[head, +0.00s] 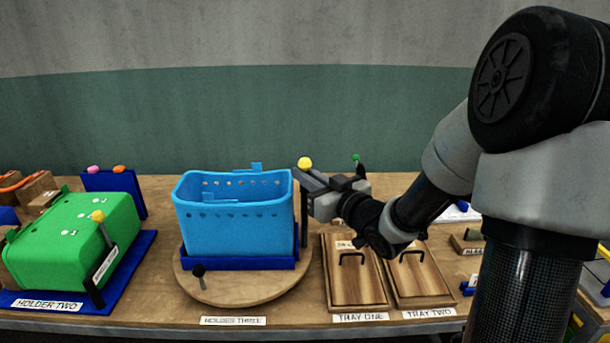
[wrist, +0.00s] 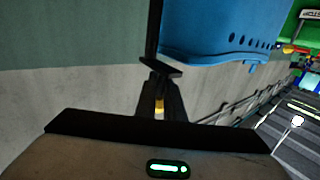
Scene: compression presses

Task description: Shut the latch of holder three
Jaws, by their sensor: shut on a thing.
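Holder three is a blue basket (head: 233,222) in a dark blue base (head: 240,258) on a round wooden turntable (head: 250,290). Its label (head: 233,321) is on the table's front edge. A dark upright latch lever (head: 304,215) with a yellow ball knob (head: 305,162) stands at the basket's right side. My gripper (head: 306,175) comes from the right and is shut at the top of this lever. In the wrist view, the fingers (wrist: 161,90) are closed around the dark lever, with a bit of yellow between them. The basket (wrist: 215,30) fills the top right there. The exact finger contact is partly hidden.
A black knob (head: 199,270) stands at the turntable's front left. Holder two, with a green bin (head: 75,235), is at the left. Tray one (head: 352,290) and tray two (head: 418,285) lie to the right. A green knob (head: 355,158) shows behind my gripper.

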